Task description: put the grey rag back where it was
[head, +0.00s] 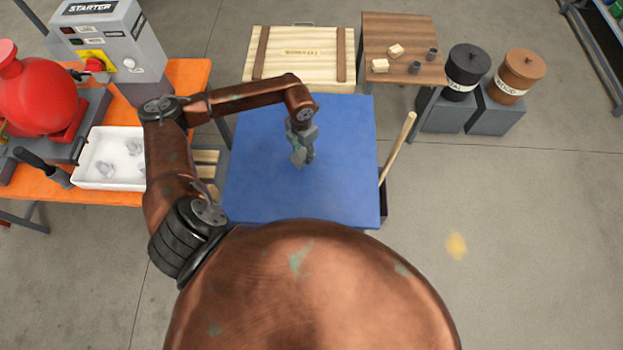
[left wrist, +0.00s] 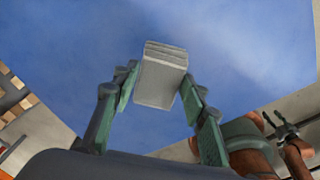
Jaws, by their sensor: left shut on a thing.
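The grey rag (left wrist: 162,75) looks like a small folded pale-grey block. My left gripper (left wrist: 158,90) is shut on it, with a green-grey finger on either side. In the head view my left gripper (head: 303,152) points down over the blue surface (head: 345,185), and the rag (head: 298,158) shows small between its fingers. I cannot tell the exact height of the rag above the surface. My right gripper (left wrist: 279,119) shows only at the lower right of the left wrist view, its fingers apart and empty.
An orange bench (head: 190,78) at left carries a red pump (head: 38,95), a starter box (head: 110,45) and a white tray (head: 82,178). A wooden crate (head: 302,68) stands behind the blue surface. A wooden handle (head: 397,148) rises at its right edge. The blue surface is otherwise clear.

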